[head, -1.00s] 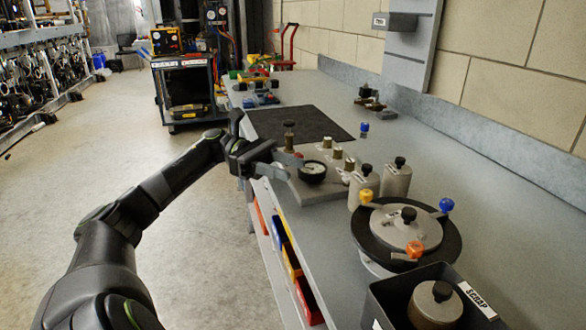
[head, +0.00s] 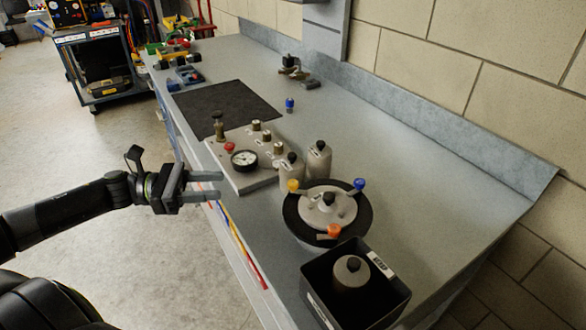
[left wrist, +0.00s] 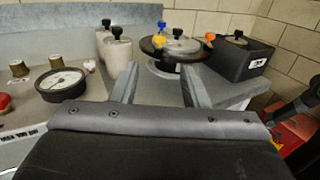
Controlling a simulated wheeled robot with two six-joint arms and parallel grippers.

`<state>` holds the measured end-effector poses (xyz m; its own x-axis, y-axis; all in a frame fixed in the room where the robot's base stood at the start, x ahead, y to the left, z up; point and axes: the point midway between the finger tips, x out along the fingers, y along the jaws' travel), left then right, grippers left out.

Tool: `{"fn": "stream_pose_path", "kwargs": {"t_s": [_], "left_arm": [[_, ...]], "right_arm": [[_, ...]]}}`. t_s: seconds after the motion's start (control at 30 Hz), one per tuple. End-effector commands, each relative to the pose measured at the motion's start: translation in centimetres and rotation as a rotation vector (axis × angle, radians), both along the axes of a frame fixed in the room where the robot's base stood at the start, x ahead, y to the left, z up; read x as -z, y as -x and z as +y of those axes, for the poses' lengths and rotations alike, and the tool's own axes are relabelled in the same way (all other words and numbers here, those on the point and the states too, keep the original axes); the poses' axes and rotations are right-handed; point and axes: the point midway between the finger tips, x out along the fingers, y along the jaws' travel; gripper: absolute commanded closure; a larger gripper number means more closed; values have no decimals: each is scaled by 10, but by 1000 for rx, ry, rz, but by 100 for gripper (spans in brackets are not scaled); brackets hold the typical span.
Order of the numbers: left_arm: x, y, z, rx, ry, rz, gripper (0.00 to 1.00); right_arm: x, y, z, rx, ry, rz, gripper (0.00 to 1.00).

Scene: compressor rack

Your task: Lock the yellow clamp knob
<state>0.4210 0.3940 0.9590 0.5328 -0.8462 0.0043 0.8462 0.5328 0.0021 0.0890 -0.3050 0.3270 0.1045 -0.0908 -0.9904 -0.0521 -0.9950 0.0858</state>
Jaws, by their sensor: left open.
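The yellow clamp knob (head: 293,185) is on the left rim of a round lidded pot (head: 318,207) with a dark flange on the bench. A blue knob (head: 359,184) and an orange knob (head: 333,231) sit around the same rim. In the left wrist view the yellow knob (left wrist: 158,42) shows beyond the fingers, on the near side of the pot. My left gripper (head: 214,186) is open and empty, at the bench's front edge, left of the pot and apart from it. It also shows in the left wrist view (left wrist: 160,80). My right gripper is not seen.
A gauge block (head: 240,178) with a dial and a red knob stands behind my left gripper. Two grey canisters (head: 319,160) stand between it and the pot. A black scrap bin (head: 389,300) is in front of the pot. The bench right of the pot is clear.

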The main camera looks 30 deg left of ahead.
Motion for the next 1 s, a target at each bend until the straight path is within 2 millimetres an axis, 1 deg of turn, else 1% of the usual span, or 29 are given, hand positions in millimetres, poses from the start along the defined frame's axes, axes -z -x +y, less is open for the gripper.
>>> {"fn": "stream_pose_path", "kwargs": {"t_s": [0.1, 0.23, 0.33, 0.53, 0.8, 1.0], "left_arm": [[0, 1, -3, -9, -2, 4, 59], [3, -5, -12, -8, -2, 1, 59], [2, -14, -26, -7, 0, -4, 59], [1, -30, -51, -7, 1, -3, 59], [0, -47, -77, -8, 1, -2, 59], [-1, -58, -94, -7, 0, -1, 59]], "right_arm": [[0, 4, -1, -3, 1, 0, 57], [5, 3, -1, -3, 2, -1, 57], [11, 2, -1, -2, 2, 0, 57], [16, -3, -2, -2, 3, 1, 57], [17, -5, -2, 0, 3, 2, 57], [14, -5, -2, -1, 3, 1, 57]]}}
